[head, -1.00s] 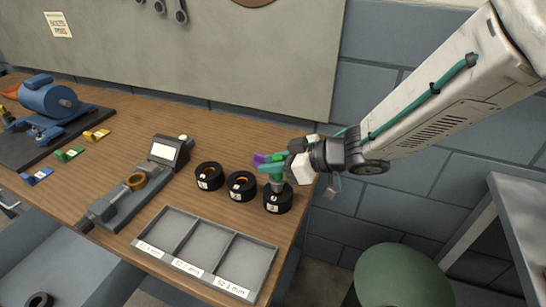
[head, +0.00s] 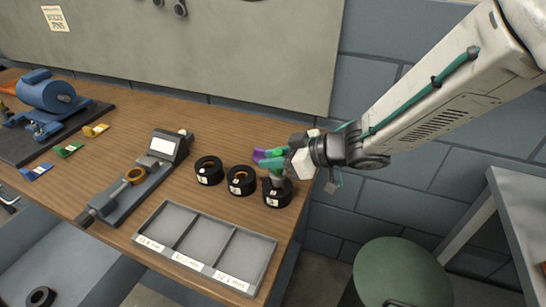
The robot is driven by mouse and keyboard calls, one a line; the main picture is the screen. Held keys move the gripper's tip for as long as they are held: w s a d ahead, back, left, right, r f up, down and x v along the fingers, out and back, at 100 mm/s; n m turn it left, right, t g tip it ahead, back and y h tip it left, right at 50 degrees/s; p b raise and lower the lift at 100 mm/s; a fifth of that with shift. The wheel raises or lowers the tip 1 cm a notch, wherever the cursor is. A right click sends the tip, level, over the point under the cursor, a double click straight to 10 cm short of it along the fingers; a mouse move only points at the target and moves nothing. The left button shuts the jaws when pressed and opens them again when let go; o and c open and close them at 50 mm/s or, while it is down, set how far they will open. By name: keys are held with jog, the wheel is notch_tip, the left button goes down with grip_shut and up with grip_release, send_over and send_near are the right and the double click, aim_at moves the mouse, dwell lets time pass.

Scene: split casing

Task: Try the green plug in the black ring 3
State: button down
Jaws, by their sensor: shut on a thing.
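Three black rings with white labels stand in a row near the table's right end: the left one (head: 208,171), the middle one (head: 241,181) and the right one (head: 278,194). The label numbers are too small to read surely. My gripper (head: 268,160), with purple and teal fingers, is above the right ring and shut on the green plug (head: 277,174). The fingers hide much of the plug's green top. Its grey lower part points down at the right ring's opening; I cannot tell how deep it sits.
A grey tray with three empty labelled compartments (head: 224,244) lies in front of the rings. A grey measuring device (head: 137,185) holding a bronze ring stands to the left. Blue, green and yellow pieces (head: 68,150) and a blue machine (head: 45,95) are farther left.

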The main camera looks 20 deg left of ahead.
jog(key=shift+f, duration=0.65)
dwell(1.0)
jog(key=shift+r, duration=0.1)
jog(key=shift+r, duration=1)
jog(key=shift+r, duration=0.1)
jog(key=shift+r, duration=1.9)
